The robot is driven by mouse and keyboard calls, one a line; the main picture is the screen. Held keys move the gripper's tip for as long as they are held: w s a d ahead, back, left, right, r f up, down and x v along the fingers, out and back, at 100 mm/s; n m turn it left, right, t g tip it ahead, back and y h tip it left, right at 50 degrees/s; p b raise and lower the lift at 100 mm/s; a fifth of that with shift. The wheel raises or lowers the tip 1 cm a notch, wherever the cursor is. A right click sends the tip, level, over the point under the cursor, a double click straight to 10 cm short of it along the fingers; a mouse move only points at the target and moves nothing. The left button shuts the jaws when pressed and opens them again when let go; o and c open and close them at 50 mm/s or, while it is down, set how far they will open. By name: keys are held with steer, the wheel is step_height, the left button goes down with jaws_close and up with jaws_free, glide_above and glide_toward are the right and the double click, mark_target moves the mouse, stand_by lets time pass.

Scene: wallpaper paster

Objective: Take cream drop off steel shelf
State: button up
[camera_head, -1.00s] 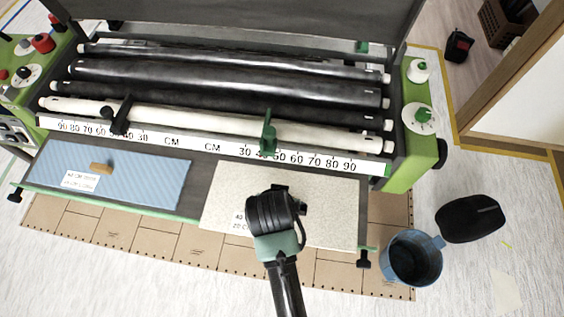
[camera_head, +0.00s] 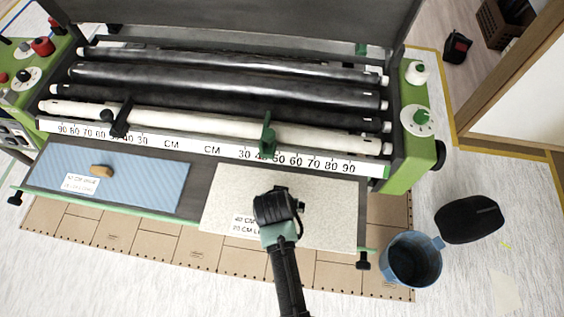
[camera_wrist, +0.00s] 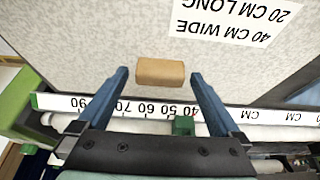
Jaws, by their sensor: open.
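The cream drop (camera_head: 328,213) is a flat speckled cream sheet on the dark steel shelf (camera_head: 208,165), at the right half of the machine's front. Its printed label (camera_wrist: 232,18) reads 40 cm wide, 20 cm long. A small tan block (camera_wrist: 160,68) sits on the sheet in the wrist view, between my fingertips. My gripper (camera_wrist: 158,77) is open over the cream drop, one finger on each side of the block, with no clear contact. In the head view my wrist hides the fingers and the block.
A blue drop (camera_head: 125,180) with its own tan block (camera_head: 102,171) lies on the left of the shelf. Rollers (camera_head: 230,95) and a ruler strip (camera_head: 210,145) stand behind. A blue bucket (camera_head: 392,268) and a black case (camera_head: 470,218) stand on the floor at right.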

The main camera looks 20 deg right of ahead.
steer(key=shift+c, duration=0.3)
steer(key=c, duration=1.2)
steer(key=shift+c, duration=1)
steer(key=shift+r, duration=0.15)
